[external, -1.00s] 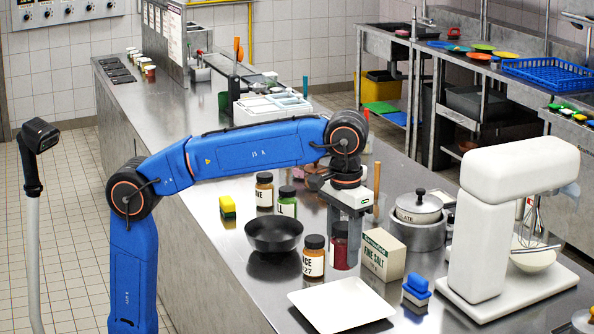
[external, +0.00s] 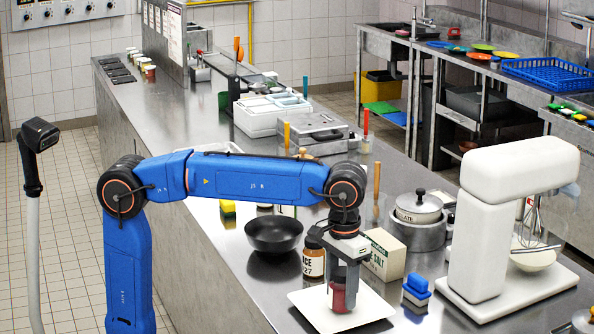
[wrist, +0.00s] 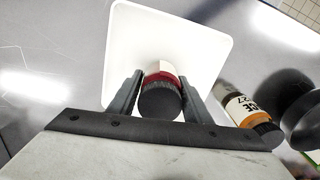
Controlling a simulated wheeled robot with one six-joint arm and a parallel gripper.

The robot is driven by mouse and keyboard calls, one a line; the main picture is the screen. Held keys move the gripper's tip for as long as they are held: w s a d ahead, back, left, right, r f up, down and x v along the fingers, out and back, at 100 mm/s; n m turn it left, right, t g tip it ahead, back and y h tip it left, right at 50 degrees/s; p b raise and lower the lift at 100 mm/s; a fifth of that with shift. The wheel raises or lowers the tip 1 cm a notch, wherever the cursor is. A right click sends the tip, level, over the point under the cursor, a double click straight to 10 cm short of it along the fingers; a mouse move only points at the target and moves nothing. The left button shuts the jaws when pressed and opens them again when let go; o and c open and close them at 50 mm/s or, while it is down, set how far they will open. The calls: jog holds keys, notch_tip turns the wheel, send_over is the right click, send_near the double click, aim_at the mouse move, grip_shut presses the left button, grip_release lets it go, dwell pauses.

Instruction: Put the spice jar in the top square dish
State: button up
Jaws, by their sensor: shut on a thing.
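The spice jar (external: 340,299), red with a dark lid, is held between the fingers of my gripper (external: 345,287). In the wrist view the jar (wrist: 161,92) sits between both fingers, its dark lid toward the camera. The white square dish (external: 318,317) is on the counter at the front. The jar is over the dish in both views. The dish also shows in the wrist view (wrist: 207,38) behind the jar. I cannot tell whether the jar's base touches the dish.
A black bowl (external: 273,238) is further left. A salt box (external: 390,262), a blue-handled brush (external: 416,288) and a white stand mixer (external: 480,235) stand to the right.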

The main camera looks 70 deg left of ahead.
jog(key=shift+f, duration=0.15)
jog(key=o, duration=1.2)
notch_tip(320, 180, up, 12)
jog(key=shift+r, duration=0.1)
jog(key=shift+a, duration=0.1)
